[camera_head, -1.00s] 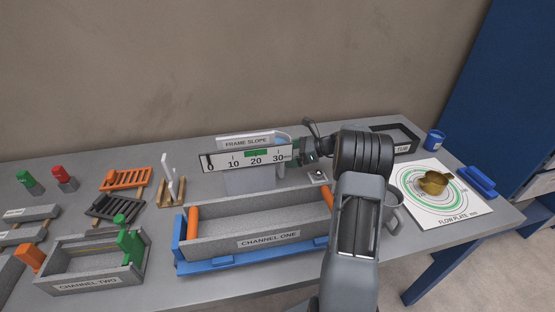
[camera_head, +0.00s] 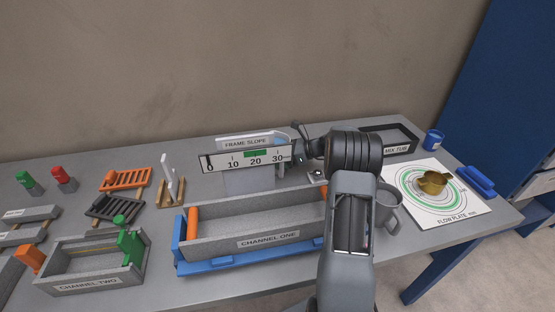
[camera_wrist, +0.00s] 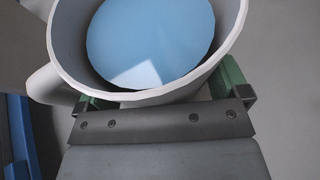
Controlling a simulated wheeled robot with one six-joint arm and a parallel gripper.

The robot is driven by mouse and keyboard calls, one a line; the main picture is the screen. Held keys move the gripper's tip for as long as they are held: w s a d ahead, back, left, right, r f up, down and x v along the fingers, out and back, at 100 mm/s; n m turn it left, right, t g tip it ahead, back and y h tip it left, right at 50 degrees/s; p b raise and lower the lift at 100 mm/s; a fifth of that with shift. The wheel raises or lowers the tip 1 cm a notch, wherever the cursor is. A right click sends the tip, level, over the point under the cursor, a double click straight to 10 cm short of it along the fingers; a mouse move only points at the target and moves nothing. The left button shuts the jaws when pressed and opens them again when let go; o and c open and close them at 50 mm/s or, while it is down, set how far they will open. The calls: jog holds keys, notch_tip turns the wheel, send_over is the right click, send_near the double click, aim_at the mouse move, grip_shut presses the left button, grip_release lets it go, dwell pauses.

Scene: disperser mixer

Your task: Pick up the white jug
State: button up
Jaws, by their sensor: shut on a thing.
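The white jug (camera_wrist: 62,42), with blue liquid (camera_wrist: 150,40) inside, fills the upper part of the wrist view. Its handle is at the left. My gripper (camera_wrist: 162,92) is shut on the jug, with a green finger on either side of its body.
The frame slope gauge (camera_head: 245,158) stands in front of the jug. Channel one (camera_head: 255,215) lies nearer. A grey mug (camera_head: 386,208) stands right of my arm. The mix tub (camera_head: 398,150), flow plate (camera_head: 440,215) and a blue cup (camera_head: 433,139) are at the right.

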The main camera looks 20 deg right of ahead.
notch_tip(320, 180, up, 10)
dwell(0.6)
